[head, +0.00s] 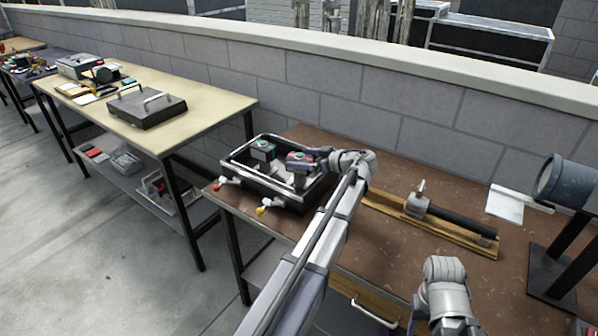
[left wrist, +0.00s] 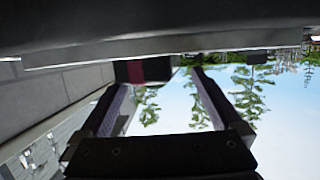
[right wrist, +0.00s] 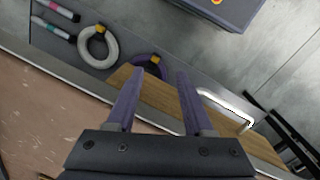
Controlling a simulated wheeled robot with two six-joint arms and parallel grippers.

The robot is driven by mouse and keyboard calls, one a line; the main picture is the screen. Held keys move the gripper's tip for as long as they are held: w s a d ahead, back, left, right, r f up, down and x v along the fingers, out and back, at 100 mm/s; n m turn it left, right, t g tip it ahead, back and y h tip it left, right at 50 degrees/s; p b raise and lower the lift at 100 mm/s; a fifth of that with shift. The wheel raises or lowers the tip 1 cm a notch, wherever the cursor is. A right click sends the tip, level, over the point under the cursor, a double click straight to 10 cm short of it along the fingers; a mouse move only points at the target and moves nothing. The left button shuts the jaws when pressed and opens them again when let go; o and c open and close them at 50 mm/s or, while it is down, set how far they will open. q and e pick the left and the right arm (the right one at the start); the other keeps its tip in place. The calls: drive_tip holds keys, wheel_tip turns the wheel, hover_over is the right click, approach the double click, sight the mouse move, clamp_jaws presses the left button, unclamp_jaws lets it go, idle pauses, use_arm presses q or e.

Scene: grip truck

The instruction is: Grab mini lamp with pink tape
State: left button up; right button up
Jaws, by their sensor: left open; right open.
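The mini lamp with pink tape (head: 300,158) stands in a black metal-framed crate (head: 235,180) on the brown table. A similar lamp with a green top (head: 263,149) stands left of it. My left gripper (head: 316,157) is open beside the pink-taped lamp, at its right. In the left wrist view a dark body with a pink band (left wrist: 155,70) shows between the open fingertips (left wrist: 162,75); I cannot tell whether they touch it. My right gripper (right wrist: 160,75) is open and empty above a drawer at the table's front.
The drawer holds a white ring (right wrist: 98,47), a purple ring (right wrist: 150,62) and markers (right wrist: 55,20). A wooden board with a black cylinder (head: 460,222) lies right of my left arm. A blue-grey round fixture (head: 565,180) stands at far right. A wall runs behind.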

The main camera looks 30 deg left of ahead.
sight(292, 160)
use_arm(q)
drive_tip(key=x, duration=0.1)
drive_tip(key=b+x, duration=0.1)
drive_tip(key=x, duration=0.2)
drive_tip(key=shift+s+a+f, duration=0.15)
drive_tip(key=shift+s+f, duration=0.15)
drive_tip(key=shift+f, duration=0.15)
drive_tip(key=shift+r, duration=0.15)
clamp_jaws()
